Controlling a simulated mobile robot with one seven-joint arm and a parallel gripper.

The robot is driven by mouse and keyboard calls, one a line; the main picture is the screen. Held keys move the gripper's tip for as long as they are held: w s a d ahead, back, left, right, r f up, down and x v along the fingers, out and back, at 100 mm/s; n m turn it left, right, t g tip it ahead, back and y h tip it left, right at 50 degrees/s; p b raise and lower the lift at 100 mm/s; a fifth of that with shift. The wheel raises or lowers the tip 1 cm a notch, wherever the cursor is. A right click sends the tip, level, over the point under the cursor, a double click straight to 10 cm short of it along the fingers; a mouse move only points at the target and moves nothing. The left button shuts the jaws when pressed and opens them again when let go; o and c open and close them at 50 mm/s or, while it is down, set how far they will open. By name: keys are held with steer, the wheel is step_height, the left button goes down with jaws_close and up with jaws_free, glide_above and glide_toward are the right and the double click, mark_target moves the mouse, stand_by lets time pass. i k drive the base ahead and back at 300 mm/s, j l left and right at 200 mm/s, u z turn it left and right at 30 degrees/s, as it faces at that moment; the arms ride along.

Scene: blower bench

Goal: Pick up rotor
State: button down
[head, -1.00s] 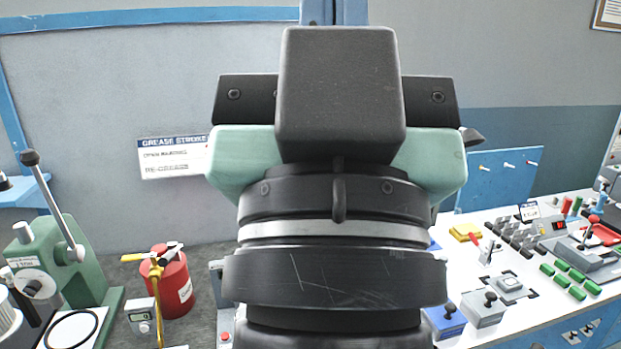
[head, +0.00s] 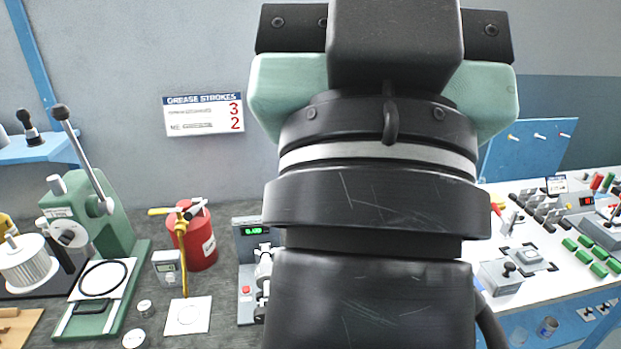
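No part is labelled as the rotor, and I cannot tell for certain which one it is. A white ribbed cylinder with a top shaft (head: 27,265) stands on a dark tray at the far left. A grey part (head: 264,268) sits in a small stand with a green display (head: 252,231), partly hidden behind my arm. My arm rises through the middle and right of the head view. Its end, with mint-green and black housings (head: 395,45), is at the top. The fingertips do not show, so their opening and anything in them are hidden.
A green lever press (head: 100,215) stands at left, with a red can (head: 200,245) and yellow-handled tool right of it. A white card (head: 187,315) and small round parts lie in front. A white control bench (head: 530,290) fills the right. My arm blocks the centre.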

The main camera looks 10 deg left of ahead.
mark_target(263, 270)
steer(key=i+u, duration=0.2)
steer(key=i, duration=0.35)
steer(key=i+l+u, duration=0.2)
steer(key=i, duration=0.35)
steer(key=i+l+u, duration=0.2)
steer(key=i, duration=0.3)
steer(key=l, duration=0.1)
